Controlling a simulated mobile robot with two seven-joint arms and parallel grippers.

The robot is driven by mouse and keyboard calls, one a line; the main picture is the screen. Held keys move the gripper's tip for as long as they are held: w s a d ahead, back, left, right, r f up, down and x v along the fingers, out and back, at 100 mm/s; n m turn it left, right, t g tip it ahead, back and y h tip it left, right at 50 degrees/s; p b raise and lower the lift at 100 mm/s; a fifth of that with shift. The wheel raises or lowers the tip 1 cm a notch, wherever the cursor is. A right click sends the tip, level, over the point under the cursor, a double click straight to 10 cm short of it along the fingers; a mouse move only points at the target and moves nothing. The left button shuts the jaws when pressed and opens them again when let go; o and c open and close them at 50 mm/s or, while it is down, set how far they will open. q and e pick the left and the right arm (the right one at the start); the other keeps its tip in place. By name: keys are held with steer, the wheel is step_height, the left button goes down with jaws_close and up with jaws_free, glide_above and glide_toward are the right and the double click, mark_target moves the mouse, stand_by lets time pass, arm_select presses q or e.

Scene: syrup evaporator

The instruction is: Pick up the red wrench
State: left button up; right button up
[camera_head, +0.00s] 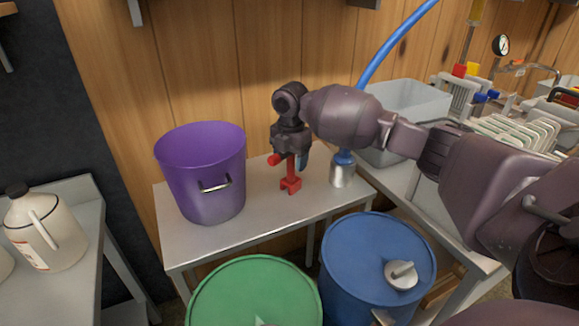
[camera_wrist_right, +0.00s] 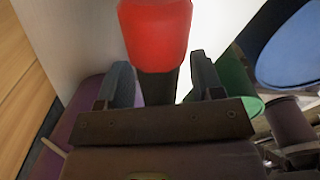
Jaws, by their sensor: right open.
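The red wrench (camera_head: 290,184) is at the middle of the metal table, with its forked end low and a red rounded part beside my gripper. I cannot tell whether it stands or is tilted. My right gripper (camera_head: 291,158) points down over it, partly hiding it. In the right wrist view, a red rounded end (camera_wrist_right: 155,35) with a dark part below it lies between the two open fingers (camera_wrist_right: 162,82), with gaps showing at the sides. My left gripper is not in view.
A purple bucket (camera_head: 200,178) stands left on the table (camera_head: 245,222). A silver can with a blue top (camera_head: 342,172) stands close right of the wrench. Green (camera_head: 255,295) and blue (camera_head: 375,250) drums stand in front. A grey bin (camera_head: 412,105) is behind right.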

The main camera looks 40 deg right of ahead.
jaws_close()
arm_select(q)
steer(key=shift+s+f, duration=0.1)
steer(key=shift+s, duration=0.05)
arm_select(e)
steer(key=shift+r, duration=0.1)
arm_select(q)
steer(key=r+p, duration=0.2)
steer(key=p, duration=0.1)
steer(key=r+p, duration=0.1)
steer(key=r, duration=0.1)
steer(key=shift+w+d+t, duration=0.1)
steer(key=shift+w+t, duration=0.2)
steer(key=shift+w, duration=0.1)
arm_select(e)
step_height(320, 180, up, 20)
